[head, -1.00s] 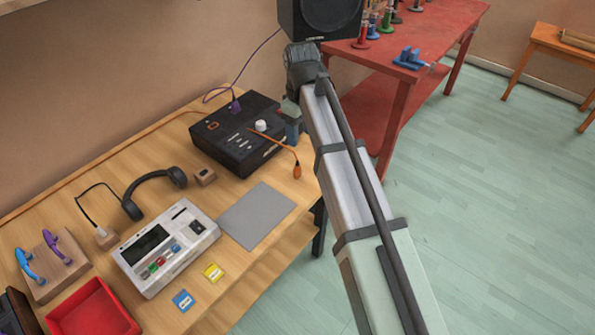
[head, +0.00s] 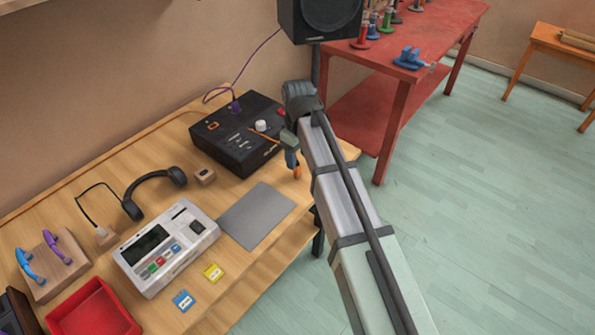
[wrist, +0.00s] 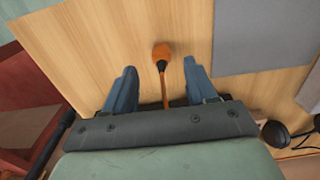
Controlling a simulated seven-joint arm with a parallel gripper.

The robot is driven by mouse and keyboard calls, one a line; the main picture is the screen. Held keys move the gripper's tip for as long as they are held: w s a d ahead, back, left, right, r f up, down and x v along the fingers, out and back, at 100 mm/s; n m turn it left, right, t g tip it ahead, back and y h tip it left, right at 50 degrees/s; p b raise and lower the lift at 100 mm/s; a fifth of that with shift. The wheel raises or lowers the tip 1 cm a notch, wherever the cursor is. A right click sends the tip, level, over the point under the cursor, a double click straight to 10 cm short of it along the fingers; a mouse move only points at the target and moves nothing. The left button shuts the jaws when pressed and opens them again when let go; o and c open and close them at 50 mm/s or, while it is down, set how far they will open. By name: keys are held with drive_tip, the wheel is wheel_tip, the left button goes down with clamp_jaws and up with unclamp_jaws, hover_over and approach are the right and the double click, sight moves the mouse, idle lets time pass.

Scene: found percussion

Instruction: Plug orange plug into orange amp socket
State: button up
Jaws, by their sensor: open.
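The orange plug (head: 298,173) lies on the wooden table near its right edge, with its orange cable running to the black amp (head: 238,135). An orange-ringed socket (head: 213,126) shows on the amp's top, at its left; nothing is seen in it. My gripper (head: 291,158) is over the table beside the amp, close to the plug and partly hiding its cable. In the wrist view my gripper (wrist: 159,66) is open, with the orange plug (wrist: 162,51) lying between and just beyond the fingertips. The cable passes between the fingers.
A purple plug (head: 236,106) sits in the amp's rear left. A grey mat (head: 257,215) lies bare in front of the amp. A white device (head: 166,247), headphones (head: 153,190) and a red tray (head: 94,309) stand to the left. A speaker (head: 321,20) stands behind.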

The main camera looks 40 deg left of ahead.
sight(298, 165)
drive_tip(key=shift+s+f, duration=0.1)
drive_tip(key=shift+f, duration=2.2)
clamp_jaws()
